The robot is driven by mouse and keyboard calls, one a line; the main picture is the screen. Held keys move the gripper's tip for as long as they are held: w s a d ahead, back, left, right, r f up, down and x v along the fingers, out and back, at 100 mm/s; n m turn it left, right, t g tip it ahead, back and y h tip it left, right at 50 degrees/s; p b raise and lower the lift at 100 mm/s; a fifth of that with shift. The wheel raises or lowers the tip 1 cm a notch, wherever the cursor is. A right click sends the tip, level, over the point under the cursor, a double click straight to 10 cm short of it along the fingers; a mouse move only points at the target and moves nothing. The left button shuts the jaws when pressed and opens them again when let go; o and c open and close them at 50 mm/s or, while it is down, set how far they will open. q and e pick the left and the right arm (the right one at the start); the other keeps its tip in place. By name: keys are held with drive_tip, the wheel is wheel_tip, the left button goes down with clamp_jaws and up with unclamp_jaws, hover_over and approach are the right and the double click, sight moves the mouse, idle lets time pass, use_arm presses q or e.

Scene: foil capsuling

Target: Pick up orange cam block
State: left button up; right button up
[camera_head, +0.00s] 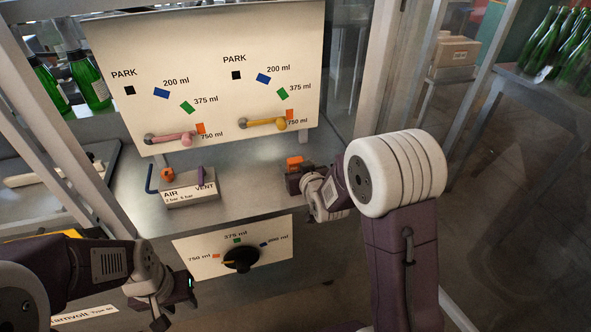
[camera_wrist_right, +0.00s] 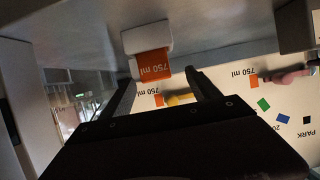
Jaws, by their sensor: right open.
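The orange cam block (camera_head: 295,163), marked 750 ml, sits at the right end of the machine's grey deck. In the right wrist view the orange cam block (camera_wrist_right: 153,64) projects from a pale mount, just ahead of the fingertips. My right gripper (camera_wrist_right: 161,80) is open, with one finger towards each side of the block, not closed on it. In the head view the right wrist hides much of that area. My left gripper (camera_head: 177,300) is low at the left, away from the block; its jaw opening is unclear.
A panel (camera_head: 210,70) with pink (camera_head: 172,138) and yellow (camera_head: 262,123) levers stands behind the deck. An AIR/VENT box (camera_head: 188,193) with an orange knob sits left of the block. A black dial (camera_head: 240,260) is on the front plate. Green bottles (camera_head: 88,78) stand at the back left.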

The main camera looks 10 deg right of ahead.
sight(297, 164)
drive_tip(key=x, duration=0.5)
drive_tip(key=shift+d, duration=0.35)
drive_tip(key=shift+s+r, duration=0.1)
drive_tip(key=shift+r, duration=0.05)
clamp_jaws()
